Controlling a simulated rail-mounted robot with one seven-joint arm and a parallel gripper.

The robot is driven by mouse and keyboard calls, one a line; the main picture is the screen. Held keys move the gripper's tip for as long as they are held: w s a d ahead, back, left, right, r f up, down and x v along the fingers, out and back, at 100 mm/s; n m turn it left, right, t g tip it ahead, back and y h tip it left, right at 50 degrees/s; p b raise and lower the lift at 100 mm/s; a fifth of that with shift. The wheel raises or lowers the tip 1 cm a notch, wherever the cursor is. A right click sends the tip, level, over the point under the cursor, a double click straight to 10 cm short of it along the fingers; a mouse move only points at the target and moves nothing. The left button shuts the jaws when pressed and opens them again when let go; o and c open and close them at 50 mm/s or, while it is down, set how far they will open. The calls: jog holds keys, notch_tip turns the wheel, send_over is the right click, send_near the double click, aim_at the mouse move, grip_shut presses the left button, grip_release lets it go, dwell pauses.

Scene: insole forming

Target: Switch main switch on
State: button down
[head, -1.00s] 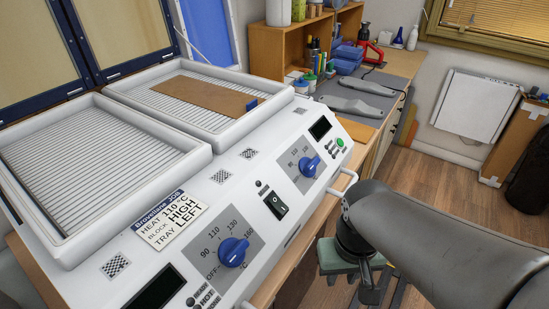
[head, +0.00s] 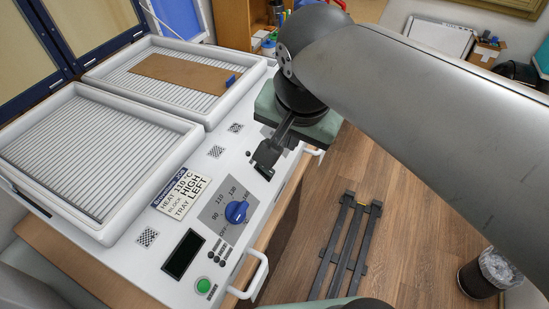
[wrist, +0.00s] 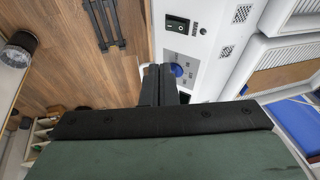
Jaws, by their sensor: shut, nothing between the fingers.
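The machine's white front panel (head: 205,232) carries a dark rocker switch, which shows clearly in the wrist view (wrist: 177,24). In the head view the switch is mostly hidden behind my gripper (head: 266,160). Its rocker position is too small to tell. My gripper is shut and empty, with its two dark fingers together above the panel. In the wrist view the fingertips (wrist: 159,70) are beside a blue dial knob (wrist: 177,70), with the switch farther up the picture. I cannot tell whether the fingers touch the panel.
Another blue knob (head: 237,212), a dark display (head: 183,254) and a green button (head: 204,286) are on the panel. Two ribbed trays stand behind, one holding a brown sheet (head: 180,73). A handle (head: 252,277) sticks out in front. The floor (head: 385,190) has a dark rack.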

jog(key=shift+f, duration=0.1)
jog(key=b, duration=0.7)
send_over(274, 172)
jog(key=s+d, duration=0.2)
notch_tip(274, 172, down, 10)
jog(key=shift+w+a+f, duration=0.15)
jog(key=shift+a+f, duration=0.55)
jog(key=shift+f, duration=0.15)
jog(key=shift+w+a+f+b, duration=0.2)
jog(key=shift+a+f+b, duration=0.1)
jog(key=shift+f+b, duration=0.1)
